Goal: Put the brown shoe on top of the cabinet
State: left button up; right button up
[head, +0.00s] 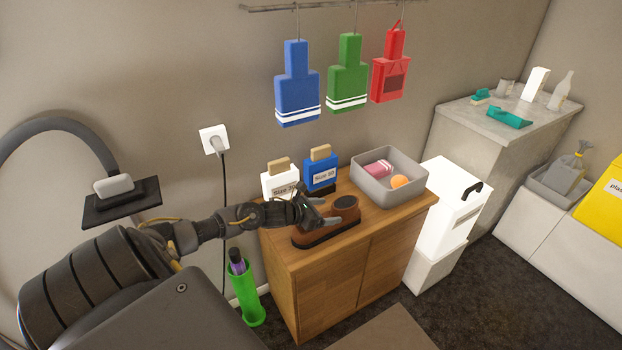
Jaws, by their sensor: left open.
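The brown shoe (320,230) with a dark sole rests on top of the wooden cabinet (345,262), near its front left edge. My left arm reaches in from the left over the cabinet. My left gripper (330,215) is open at the shoe, its fingers at the shoe's upper side; I cannot tell whether they touch it. The gripper hides part of the shoe. My right gripper is not in view.
A white box (280,180) and a blue box (321,174) stand behind the shoe. A grey bin (385,193) with a pink roll and an orange ball fills the cabinet's right side. A green holder (243,295) stands left of the cabinet, a white container (450,205) right.

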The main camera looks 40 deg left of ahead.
pick_arm(q)
notch_tip(320, 180, up, 3)
send_over(300, 229)
jog(key=w, duration=0.1)
jog(key=shift+w+d, duration=0.2)
jog(key=shift+d, duration=0.1)
jog(key=shift+s+a+r, duration=0.15)
jog(key=shift+s+r, duration=0.2)
jog(key=shift+s, duration=0.2)
jog(key=shift+s+r, duration=0.1)
jog(key=shift+s, duration=0.05)
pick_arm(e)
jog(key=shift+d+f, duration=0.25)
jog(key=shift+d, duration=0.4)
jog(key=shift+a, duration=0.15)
